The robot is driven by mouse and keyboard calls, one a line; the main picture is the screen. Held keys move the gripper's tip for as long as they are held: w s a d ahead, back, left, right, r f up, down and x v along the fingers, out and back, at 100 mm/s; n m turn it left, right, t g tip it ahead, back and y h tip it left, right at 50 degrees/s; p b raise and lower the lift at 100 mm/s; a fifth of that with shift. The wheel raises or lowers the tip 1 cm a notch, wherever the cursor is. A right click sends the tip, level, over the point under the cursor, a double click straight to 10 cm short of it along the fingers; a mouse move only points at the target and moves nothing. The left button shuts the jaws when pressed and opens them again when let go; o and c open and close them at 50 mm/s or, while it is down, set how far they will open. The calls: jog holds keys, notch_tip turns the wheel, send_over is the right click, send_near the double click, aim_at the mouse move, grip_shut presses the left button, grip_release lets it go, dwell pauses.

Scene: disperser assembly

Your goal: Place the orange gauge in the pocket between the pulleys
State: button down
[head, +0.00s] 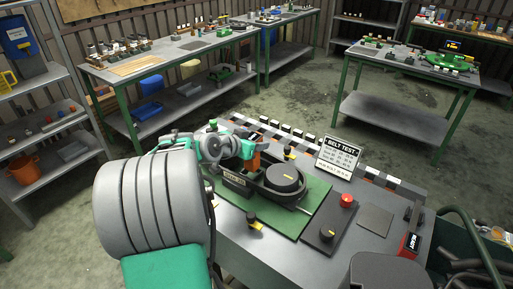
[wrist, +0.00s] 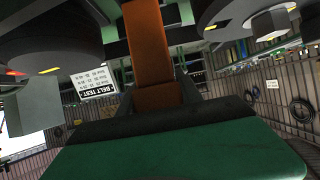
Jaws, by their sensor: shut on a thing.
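The orange gauge (head: 255,161) is held upright in my gripper (head: 249,150), above the black belt unit on the green board (head: 281,222). In the wrist view the gauge (wrist: 150,55) runs up the middle of the picture, and my gripper (wrist: 158,105) is shut on it. A large dark pulley (head: 286,177) lies just right of the gauge. In the wrist view one dark round pulley (wrist: 60,30) is left of the gauge and another (wrist: 235,12) is right of it. The pocket and the gauge's lower end are hidden, so I cannot tell whether it is seated.
A white BELT TEST sign (head: 338,157) stands behind the board. A red button (head: 346,201) sits on a dark panel to the right. A black-and-yellow knob (head: 253,221) is at the board's front left. A bare grey plate (head: 376,220) lies farther right.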

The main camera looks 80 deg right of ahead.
jog(key=f, duration=0.2)
jog(key=f+p, duration=0.1)
jog(key=shift+a+f, duration=0.2)
jog(key=shift+f, duration=0.15)
jog(key=c, duration=1.3)
grip_release()
jog(key=shift+f, duration=0.2)
jog(key=o, duration=0.4)
jog(key=shift+d, duration=0.15)
jog(key=shift+c, duration=0.2)
jog(key=shift+o, duration=0.7)
jog(key=shift+r, duration=0.3)
